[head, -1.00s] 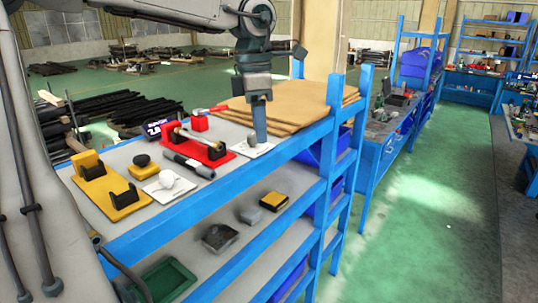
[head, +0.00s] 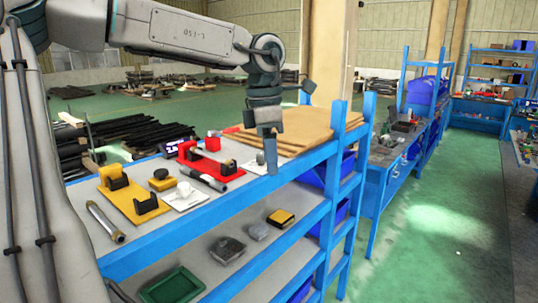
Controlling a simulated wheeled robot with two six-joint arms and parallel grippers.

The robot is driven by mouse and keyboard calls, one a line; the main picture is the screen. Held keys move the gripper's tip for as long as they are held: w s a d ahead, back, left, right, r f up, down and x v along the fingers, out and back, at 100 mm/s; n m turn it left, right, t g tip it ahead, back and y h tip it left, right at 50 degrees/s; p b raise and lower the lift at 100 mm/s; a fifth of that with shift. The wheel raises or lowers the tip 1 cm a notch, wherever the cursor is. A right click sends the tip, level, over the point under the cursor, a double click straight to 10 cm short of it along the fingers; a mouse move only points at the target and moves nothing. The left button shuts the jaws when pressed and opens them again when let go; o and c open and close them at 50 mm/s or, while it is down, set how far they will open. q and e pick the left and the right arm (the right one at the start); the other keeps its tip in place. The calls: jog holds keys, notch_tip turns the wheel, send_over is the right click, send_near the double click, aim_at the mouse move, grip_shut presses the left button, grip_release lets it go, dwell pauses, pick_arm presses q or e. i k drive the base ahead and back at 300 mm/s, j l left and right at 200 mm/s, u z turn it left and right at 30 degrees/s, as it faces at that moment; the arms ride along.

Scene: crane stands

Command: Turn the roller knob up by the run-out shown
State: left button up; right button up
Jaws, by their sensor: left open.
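My left gripper (head: 269,165) hangs pointing down, open, over the front edge of the top shelf. Close behind it a small grey knob (head: 260,158) stands on a white plate (head: 250,168); the gripper partly hides them, and contact cannot be told. A white rounded knob (head: 184,189) sits on another white plate (head: 198,199) to the left. I cannot tell which is the roller knob. A dark display (head: 173,148) with lit digits stands at the back, its reading too small and partly hidden. A red stand (head: 222,171) and a yellow stand (head: 131,204) carry black cradles.
A black-and-grey cylinder (head: 203,179) lies before the red stand. A metal rod (head: 104,222) lies at the left. A yellow-and-black puck (head: 162,180) is between. Flat brown boards (head: 305,128) cover the shelf's right end. A green tray (head: 172,287) is below.

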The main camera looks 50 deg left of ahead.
aim_at(260, 157)
jog(key=i+j, duration=0.15)
jog(key=j, duration=0.25)
jog(key=i+j, duration=0.15)
jog(key=j, duration=0.25)
jog(key=i+j, duration=0.2)
jog(key=j, duration=0.2)
